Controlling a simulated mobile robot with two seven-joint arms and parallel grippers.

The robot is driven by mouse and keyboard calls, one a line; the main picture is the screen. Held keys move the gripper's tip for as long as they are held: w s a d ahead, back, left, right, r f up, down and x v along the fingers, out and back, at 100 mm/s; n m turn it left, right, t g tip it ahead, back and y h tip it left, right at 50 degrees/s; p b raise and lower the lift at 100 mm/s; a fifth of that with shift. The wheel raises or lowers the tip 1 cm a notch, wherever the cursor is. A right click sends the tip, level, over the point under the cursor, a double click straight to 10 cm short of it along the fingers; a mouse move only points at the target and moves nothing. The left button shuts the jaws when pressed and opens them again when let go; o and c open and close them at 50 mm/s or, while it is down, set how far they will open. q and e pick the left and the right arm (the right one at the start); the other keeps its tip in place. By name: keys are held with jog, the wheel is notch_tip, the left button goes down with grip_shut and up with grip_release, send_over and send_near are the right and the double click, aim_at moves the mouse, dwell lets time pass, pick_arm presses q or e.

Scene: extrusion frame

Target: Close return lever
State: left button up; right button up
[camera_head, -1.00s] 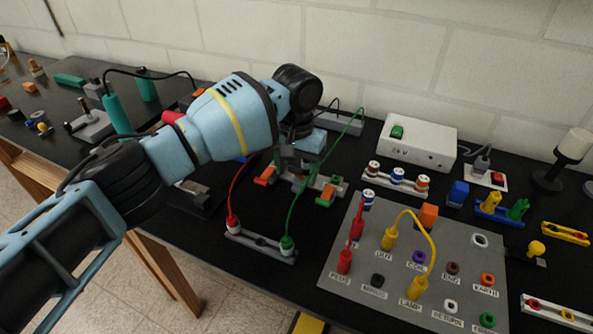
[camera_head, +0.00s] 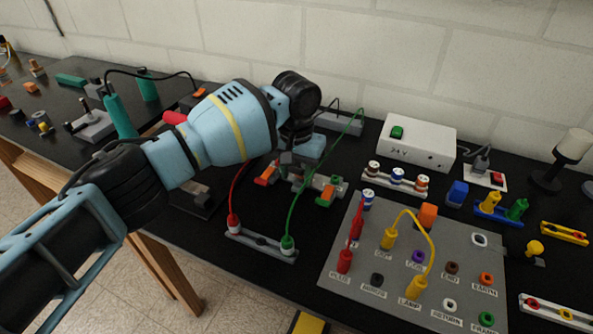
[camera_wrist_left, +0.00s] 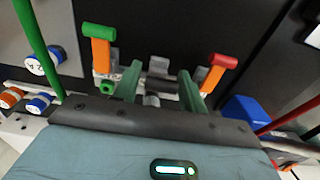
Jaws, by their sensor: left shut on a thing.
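A pale connector block with two orange levers sits on the black bench. One lever (camera_head: 327,193) is at its green end (camera_head: 336,181), the other (camera_head: 265,176) at its red end. No label shows which is the return lever. Both levers stand up from the block in the left wrist view, one with a green cap (camera_wrist_left: 98,32), one with a red cap (camera_wrist_left: 222,60). My left gripper (camera_wrist_left: 160,86) is between the two levers, its fingers shut on the dark middle part of the block (camera_wrist_left: 160,85). The fingertips are mostly hidden in the head view. My right gripper is out of view.
A red lead (camera_head: 236,190) and a green lead (camera_head: 294,205) run from a small terminal strip (camera_head: 262,245) close in front of the block. A grey socket panel (camera_head: 345,285) with plugs and a yellow lead lies to the right. A white 24 V box (camera_head: 418,143) stands behind.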

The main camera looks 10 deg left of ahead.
pick_arm(q)
jog(key=t+p, duration=0.2)
jog(key=p, duration=0.1)
jog(key=shift+s+a+r+h, duration=0.15)
jog(key=shift+s+r+h, duration=0.05)
jog(key=shift+s+h, duration=0.2)
jog(key=shift+f+t, duration=0.2)
jog(key=shift+t, duration=0.1)
jog(key=shift+f+t+p, duration=0.2)
jog(key=shift+t+p, duration=0.1)
jog(key=shift+s+a+f+t+h, duration=0.1)
jog(key=shift+s+f+t+h, duration=0.3)
jog(key=shift+t, duration=0.5)
jog(key=shift+f+t+h, duration=0.2)
jog(key=shift+t+h, duration=0.1)
jog(key=shift+t, duration=0.4)
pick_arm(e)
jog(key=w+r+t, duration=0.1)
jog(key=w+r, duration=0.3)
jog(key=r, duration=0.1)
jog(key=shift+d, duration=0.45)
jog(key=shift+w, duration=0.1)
pick_arm(q)
jog(key=o, duration=0.9)
jog(key=shift+o, duration=0.2)
